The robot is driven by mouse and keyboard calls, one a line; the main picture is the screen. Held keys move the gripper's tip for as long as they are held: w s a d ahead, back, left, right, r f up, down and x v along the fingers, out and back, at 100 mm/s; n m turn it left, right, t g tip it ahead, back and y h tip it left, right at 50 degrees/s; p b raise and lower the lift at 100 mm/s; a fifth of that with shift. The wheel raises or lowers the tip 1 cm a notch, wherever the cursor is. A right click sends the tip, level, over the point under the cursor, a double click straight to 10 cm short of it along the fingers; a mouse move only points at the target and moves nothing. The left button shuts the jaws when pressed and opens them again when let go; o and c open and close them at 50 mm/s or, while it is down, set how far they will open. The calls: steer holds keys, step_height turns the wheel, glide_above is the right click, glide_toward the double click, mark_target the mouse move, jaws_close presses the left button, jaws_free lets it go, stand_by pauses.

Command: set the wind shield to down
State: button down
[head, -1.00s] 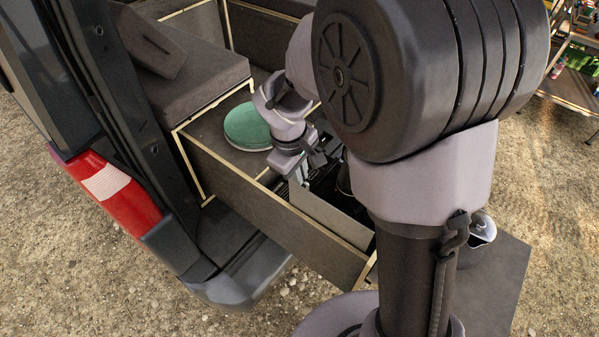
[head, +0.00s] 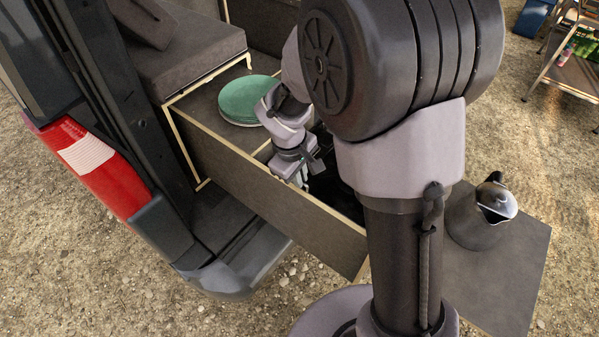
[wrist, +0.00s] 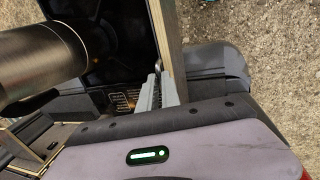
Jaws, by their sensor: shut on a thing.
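My gripper (head: 300,178) reaches down inside the front wall of the open drawer (head: 265,190). In the wrist view its fingers (wrist: 158,78) are closed together between the wooden drawer wall (wrist: 170,38) and the black stove (wrist: 115,45). The jaws are shut on a thin part, which I take to be the wind shield's edge; the fingers mostly hide it. In the head view the wind shield's panel no longer stands above the drawer rim. My arm covers much of the stove there, so the shield's exact angle cannot be told.
A brushed metal cylinder (wrist: 40,62) is close beside the fingers on the left in the wrist view. A metal jug (head: 482,215) stands on the side shelf (head: 490,285) at the right.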

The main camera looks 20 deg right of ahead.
steer(key=shift+s+f, duration=0.1)
steer(key=shift+f, duration=0.1)
steer(key=c, duration=1.6)
jaws_free()
steer(key=shift+o, duration=0.2)
steer(key=shift+r, duration=0.15)
step_height(320, 180, up, 17)
steer(key=s+a+p, duration=0.2)
steer(key=p, duration=0.4)
steer(key=shift+a, duration=0.4)
